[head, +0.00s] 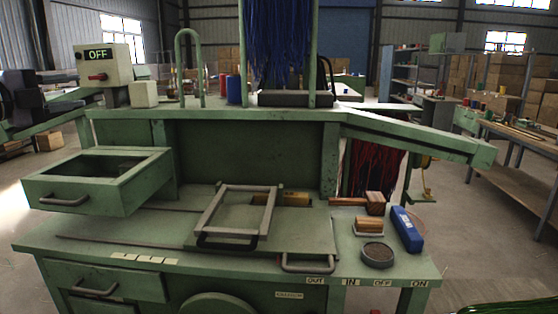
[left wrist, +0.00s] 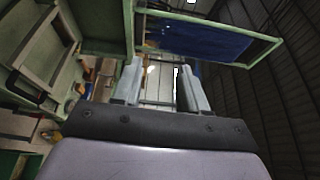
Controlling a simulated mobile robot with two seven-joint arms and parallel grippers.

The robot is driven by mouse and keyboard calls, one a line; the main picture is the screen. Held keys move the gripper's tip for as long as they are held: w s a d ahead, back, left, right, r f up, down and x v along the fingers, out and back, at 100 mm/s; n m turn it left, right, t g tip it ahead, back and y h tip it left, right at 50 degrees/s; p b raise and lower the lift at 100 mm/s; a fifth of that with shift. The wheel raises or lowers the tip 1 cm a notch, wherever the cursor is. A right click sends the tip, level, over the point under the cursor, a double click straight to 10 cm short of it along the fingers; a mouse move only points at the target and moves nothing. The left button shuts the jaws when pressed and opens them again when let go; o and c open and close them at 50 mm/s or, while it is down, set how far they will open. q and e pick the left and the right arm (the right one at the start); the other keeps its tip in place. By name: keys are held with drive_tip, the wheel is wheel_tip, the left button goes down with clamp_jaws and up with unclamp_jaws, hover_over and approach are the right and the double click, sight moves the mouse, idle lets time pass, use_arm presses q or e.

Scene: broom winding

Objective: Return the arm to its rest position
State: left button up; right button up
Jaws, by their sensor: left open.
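My left gripper (left wrist: 158,82) shows in the left wrist view, with its two grey fingers apart and nothing between them. It is clear of the green workbench (left wrist: 35,60), which shows tilted at the left of that view. I cannot make out the left gripper clearly in the head view. My right gripper is in neither view. In the head view the green winding bench (head: 150,240) stands in front of me, with a control box (head: 104,62) reading OFF at its upper left.
An open drawer (head: 60,188) juts out at the bench's left. A metal frame (head: 236,213) lies tilted in the middle. A blue block (head: 407,230), wooden blocks (head: 369,225) and a round dish (head: 377,254) sit at the right. A green beam (head: 420,134) extends right.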

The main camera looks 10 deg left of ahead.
use_arm(q)
drive_tip(key=w+d+f+m+g+h, duration=0.1)
drive_tip(key=w+d+f+g+h, duration=0.2)
drive_tip(key=d+f, duration=0.6)
drive_tip(key=w+d+f+m+h, duration=0.1)
drive_tip(key=w+d+f+h, duration=0.25)
drive_tip(key=d+f, duration=0.6)
drive_tip(key=s+d+f+n, duration=0.4)
drive_tip(key=d+f+n, duration=0.1)
drive_tip(key=d+f, duration=1)
drive_tip(key=s+d+f+n+y, duration=0.3)
drive_tip(key=s+f+n+y, duration=0.2)
drive_tip(key=s+f+n, duration=0.75)
drive_tip(key=s+a+f+n+g+y, duration=0.2)
drive_tip(key=s+f, duration=0.5)
drive_tip(key=s, duration=0.1)
drive_tip(key=s+a+f+n+g+y, duration=0.1)
drive_tip(key=s+a+f+y, duration=0.1)
drive_tip(key=s+f, duration=0.4)
drive_tip(key=shift+s+f+n+g, duration=0.35)
drive_tip(key=shift+s+f+g, duration=0.05)
drive_tip(key=shift+s, duration=0.7)
drive_tip(key=shift+a+y, duration=0.1)
drive_tip(key=shift+y, duration=0.25)
